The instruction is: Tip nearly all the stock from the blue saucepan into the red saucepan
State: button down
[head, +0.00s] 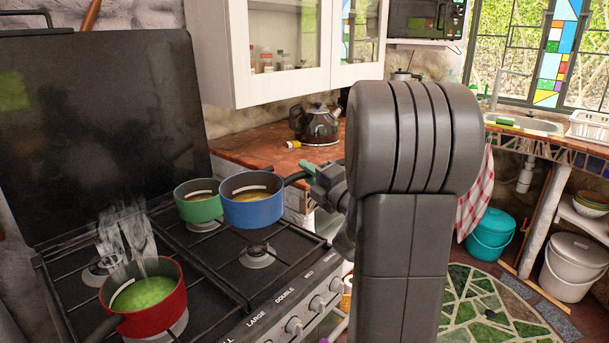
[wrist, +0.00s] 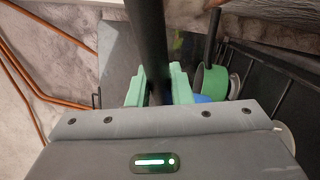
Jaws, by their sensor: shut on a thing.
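The blue saucepan (head: 253,213) is upright at the right of the hob, overlapping the green pan in the head view, with yellowish-brown stock inside. I cannot tell whether it rests on the hob or hangs just above it. My gripper (head: 308,172) is shut on its black handle. In the wrist view the handle (wrist: 150,30) runs between my green fingertips (wrist: 158,88), and only a sliver of blue pan (wrist: 203,99) shows. The red saucepan (head: 150,317) stands at the front left of the hob, holding steaming green liquid.
A green saucepan (head: 197,210) with brownish contents stands close beside the blue one and also shows in the wrist view (wrist: 211,80). A bare burner (head: 257,257) lies in front of the blue pan. A kettle (head: 316,124) stands on the counter behind. The hob's raised black lid (head: 100,120) stands behind.

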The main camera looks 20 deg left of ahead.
aim_at(251, 211)
jog(key=shift+r, duration=0.1)
jog(key=s+a+n+g+b, duration=0.1)
jog(key=s+a, duration=0.1)
jog(key=s, duration=0.3)
jog(key=s+a+n+g+y+b, duration=0.1)
jog(key=s+a+g+b, duration=0.1)
jog(key=s, duration=0.3)
jog(key=s+a+g+y+b, duration=0.1)
jog(key=s+a+g, duration=0.1)
jog(key=s, duration=0.3)
jog(key=shift+a+r+n+b, duration=0.2)
jog(key=shift+a+n+b, duration=0.15)
jog(key=shift+a, duration=0.4)
jog(key=s+a+f+n+g+b, duration=0.1)
jog(key=s+n+g+b, duration=0.1)
jog(key=s, duration=1.2)
jog(key=shift+s+a+n+g+b, duration=0.2)
jog(key=shift+s+n+g+b, duration=0.3)
jog(key=shift+g, duration=0.9)
jog(key=shift+w, duration=0.2)
